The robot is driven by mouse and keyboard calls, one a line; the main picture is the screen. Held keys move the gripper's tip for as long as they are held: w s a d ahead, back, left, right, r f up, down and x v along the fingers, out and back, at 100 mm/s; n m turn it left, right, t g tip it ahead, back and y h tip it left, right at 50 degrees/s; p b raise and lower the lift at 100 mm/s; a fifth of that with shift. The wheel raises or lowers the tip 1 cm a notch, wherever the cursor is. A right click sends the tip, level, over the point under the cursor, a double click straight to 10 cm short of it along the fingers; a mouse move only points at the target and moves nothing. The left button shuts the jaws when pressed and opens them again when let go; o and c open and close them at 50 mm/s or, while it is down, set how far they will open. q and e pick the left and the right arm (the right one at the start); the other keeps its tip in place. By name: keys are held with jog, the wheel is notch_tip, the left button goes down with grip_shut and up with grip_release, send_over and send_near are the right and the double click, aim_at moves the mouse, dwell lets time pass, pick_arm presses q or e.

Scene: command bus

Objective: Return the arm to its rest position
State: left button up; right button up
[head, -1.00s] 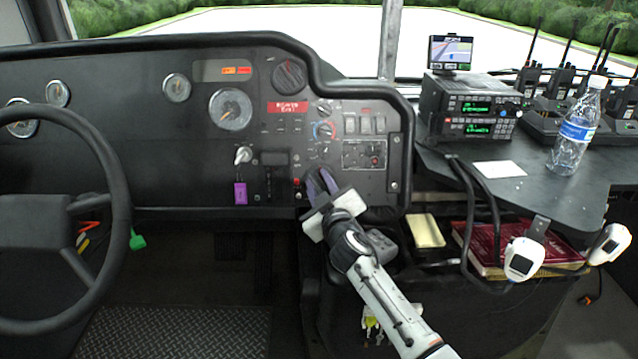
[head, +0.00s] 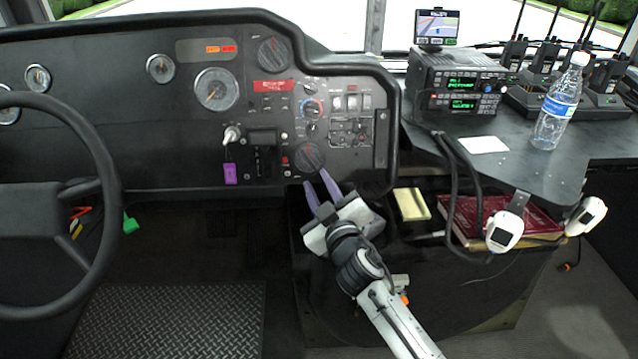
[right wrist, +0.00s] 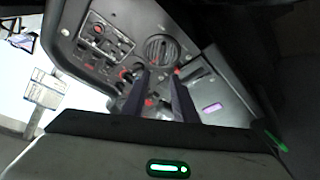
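My right gripper (head: 319,190) is in front of the lower right part of the dashboard, below a round black knob (head: 309,156). Its two purple-grey fingers are spread a little apart with nothing visible between them. In the right wrist view the fingers (right wrist: 158,95) point at the dashboard panel, with a gap between them. My right arm reaches up from the bottom of the head view. My left gripper is not in view.
The dashboard (head: 130,120) is straight ahead and the steering wheel (head: 112,200) is at left. A side shelf at right holds a radio unit (head: 458,85), a water bottle (head: 556,100) and handheld radios. Handsets (head: 504,232) hang from its edge. A red book (head: 520,222) lies below.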

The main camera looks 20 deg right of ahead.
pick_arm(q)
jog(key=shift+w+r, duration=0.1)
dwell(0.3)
